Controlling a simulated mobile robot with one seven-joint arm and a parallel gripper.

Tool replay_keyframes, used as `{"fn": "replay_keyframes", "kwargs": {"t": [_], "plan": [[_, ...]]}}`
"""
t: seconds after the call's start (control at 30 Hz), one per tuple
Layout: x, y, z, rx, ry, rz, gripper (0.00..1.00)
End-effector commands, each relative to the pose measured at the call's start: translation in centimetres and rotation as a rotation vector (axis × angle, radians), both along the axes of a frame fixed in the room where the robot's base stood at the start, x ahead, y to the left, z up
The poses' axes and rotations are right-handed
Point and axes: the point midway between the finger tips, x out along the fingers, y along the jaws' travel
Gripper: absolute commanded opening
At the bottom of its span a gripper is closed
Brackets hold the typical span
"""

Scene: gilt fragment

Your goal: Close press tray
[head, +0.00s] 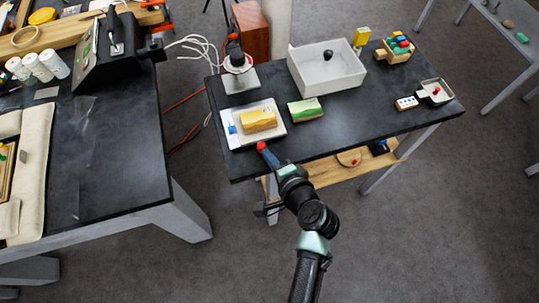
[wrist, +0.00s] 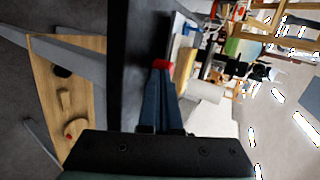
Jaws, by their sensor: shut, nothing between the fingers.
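In the wrist view the blue fingers of my gripper (wrist: 163,66) lie together. The white tray (head: 278,131) lies flat near the table's front left and holds a yellow block (head: 258,120), with a small blue piece at its left. I cannot tell whether the fingertips touch it. Behind it stands a white-based device (head: 241,82) with a dark and red top. Which of these is the press tray is not clear.
A green-topped block (head: 306,110) lies right of the tray. A large white bin (head: 328,78) stands behind it. A wooden shelf (head: 325,168) is under the table (head: 385,115). Loose white cables (head: 196,45) hang at the left. The table's front middle is clear.

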Motion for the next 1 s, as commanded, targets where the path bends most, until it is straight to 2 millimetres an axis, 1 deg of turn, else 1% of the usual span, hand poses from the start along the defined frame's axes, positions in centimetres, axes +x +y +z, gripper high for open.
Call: {"fn": "replay_keyframes", "kwargs": {"t": [0.07,0.13,0.4,0.5,0.6,0.73,1.0], "plan": [[0.6,0.2,0.0,-0.001,-0.003,0.001,0.00],[1.7,0.5,-0.1,-0.001,-0.004,0.002,0.00],[7.6,2.4,-0.2,-0.001,-0.005,0.002,0.00],[9.3,3.0,-0.2,0.000,-0.003,0.003,0.00],[10.5,3.4,-0.2,0.000,-0.001,0.003,0.00],[11.2,3.7,-0.1,0.000,-0.001,0.001,0.00],[11.3,3.7,0.1,-0.001,-0.003,0.001,0.00]]}}
